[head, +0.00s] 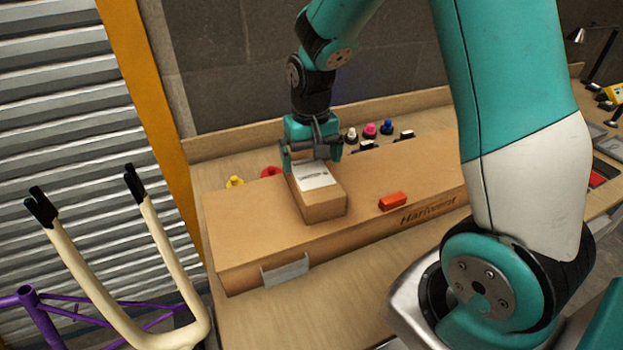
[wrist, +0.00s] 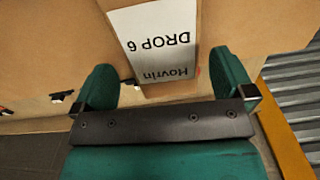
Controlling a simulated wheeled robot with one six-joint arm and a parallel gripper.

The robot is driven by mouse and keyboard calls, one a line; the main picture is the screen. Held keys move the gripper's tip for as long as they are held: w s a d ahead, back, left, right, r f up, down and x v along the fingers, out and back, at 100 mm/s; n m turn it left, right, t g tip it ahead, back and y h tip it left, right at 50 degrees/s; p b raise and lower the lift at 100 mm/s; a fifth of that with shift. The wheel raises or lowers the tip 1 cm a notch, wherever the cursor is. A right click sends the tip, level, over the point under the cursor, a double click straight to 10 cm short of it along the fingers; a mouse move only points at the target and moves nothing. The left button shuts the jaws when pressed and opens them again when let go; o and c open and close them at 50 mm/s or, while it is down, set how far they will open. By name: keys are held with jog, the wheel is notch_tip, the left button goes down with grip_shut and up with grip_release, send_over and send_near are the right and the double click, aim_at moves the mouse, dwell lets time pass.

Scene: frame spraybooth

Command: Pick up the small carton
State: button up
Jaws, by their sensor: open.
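The small carton (head: 324,205) is brown with a white label on top and lies on a long, large cardboard box (head: 240,235) in the head view. My gripper (head: 312,158) is at the carton's far end, pointing down, with one finger on each side. In the wrist view the carton's label (wrist: 152,45) reads "Hovrin DROP 6" and lies between the open fingers of my gripper (wrist: 163,72). Gaps show between the fingers and the carton there. How far down the fingers reach is hard to tell.
A small orange-red block (head: 392,201) lies on the large box, right of the carton. Behind the box are a red ring (head: 270,172), a yellow item (head: 234,181) and pink (head: 370,130) and blue (head: 387,127) tops. A cream fork (head: 175,270) stands at left.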

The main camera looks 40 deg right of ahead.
aim_at(311, 172)
jog(key=shift+f+p, duration=0.9)
jog(key=shift+f, duration=2.45)
jog(key=c, duration=0.9)
jog(key=shift+r, duration=0.1)
